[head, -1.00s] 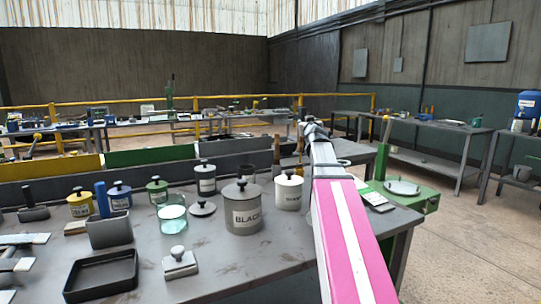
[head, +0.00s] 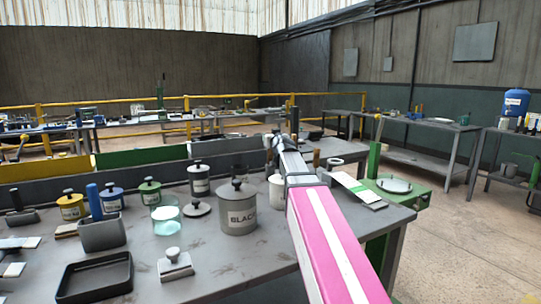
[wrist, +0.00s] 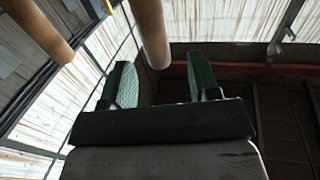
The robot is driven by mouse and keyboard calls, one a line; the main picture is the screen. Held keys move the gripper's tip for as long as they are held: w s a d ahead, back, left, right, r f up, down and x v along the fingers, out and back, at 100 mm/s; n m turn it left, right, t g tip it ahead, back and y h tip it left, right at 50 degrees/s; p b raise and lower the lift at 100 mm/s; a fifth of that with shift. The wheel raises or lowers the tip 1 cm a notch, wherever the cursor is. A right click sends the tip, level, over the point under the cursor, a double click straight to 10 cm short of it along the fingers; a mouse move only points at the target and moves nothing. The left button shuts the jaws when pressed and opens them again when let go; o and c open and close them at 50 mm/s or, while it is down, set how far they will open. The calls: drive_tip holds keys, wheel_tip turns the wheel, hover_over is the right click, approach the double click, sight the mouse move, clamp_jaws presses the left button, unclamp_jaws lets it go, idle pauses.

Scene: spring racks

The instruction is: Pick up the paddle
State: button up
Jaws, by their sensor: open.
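I cannot make out for sure which thing is the paddle. In the wrist view, my gripper (wrist: 161,76) is open, its two green-padded fingers apart with nothing between them. A wooden rod (wrist: 153,30) reaches down from the top just beyond the gap between the fingers. A second wooden rod (wrist: 42,30) is to the left, clear of the fingers. In the head view, my pink arm reaches over the bench (head: 225,272) and hides most of the gripper. A short brown upright piece (head: 316,158) shows just right of the arm's far end.
A black tray (head: 95,277), a small lidded block (head: 175,264) and several jars fill the left.

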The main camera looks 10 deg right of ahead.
drive_tip(key=w, duration=0.5)
drive_tip(key=shift+w+a+f, duration=0.15)
drive_tip(key=shift+f, duration=0.2)
drive_tip(key=c, duration=1)
